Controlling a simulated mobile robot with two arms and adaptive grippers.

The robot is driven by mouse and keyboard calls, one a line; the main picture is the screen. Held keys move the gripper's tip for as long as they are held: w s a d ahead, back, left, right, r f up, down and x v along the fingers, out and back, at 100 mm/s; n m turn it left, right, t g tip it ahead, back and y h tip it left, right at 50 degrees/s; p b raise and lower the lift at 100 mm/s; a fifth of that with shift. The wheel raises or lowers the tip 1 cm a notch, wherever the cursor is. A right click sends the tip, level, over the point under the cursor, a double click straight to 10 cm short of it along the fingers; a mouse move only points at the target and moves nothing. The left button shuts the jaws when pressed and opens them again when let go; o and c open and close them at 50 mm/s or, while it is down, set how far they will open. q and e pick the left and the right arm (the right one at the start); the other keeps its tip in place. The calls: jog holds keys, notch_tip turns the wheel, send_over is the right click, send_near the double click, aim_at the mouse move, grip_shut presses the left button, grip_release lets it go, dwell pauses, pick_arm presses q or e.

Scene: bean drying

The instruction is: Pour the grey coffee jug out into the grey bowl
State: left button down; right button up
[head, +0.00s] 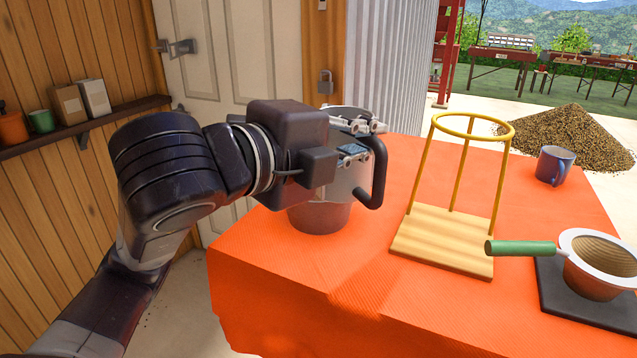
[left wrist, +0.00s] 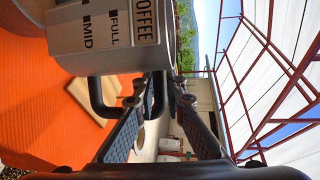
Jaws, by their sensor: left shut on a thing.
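The grey coffee jug (head: 345,178) is about upright in the head view, with a dark handle (head: 378,175) on its right side. In the left wrist view the jug (left wrist: 92,32) shows the words COFFEE, FULL and MID. My left gripper (head: 362,142) is shut on the jug, with its fingers (left wrist: 160,95) at the dark handle. A grey-brown bowl (head: 318,219) stands on the orange table directly below the jug, and the jug hides most of its opening. Whether jug and bowl touch I cannot tell. The jug's contents are hidden. My right gripper is out of view.
Right of the jug, a yellow wire ring stand (head: 440,245) stands on its wooden base. A green-handled strainer (head: 522,247) sits over a dark slab (head: 560,297) at the right. A blue mug (head: 554,168) stands at the back right. The table's front (head: 370,310) is clear.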

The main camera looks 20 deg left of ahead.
pick_arm(q)
jog(key=shift+s+d+r+b, duration=0.3)
jog(key=shift+s+r+b, duration=0.05)
jog(key=shift+s+b, duration=0.25)
jog(key=shift+s+d+r+b, duration=0.3)
jog(key=shift+s+r, duration=0.3)
jog(key=shift+s, duration=0.25)
jog(key=shift+s+d+r+b, duration=0.2)
jog(key=shift+s+d+r, duration=0.15)
jog(key=shift+s+r, duration=0.35)
jog(key=shift+s+f, duration=0.15)
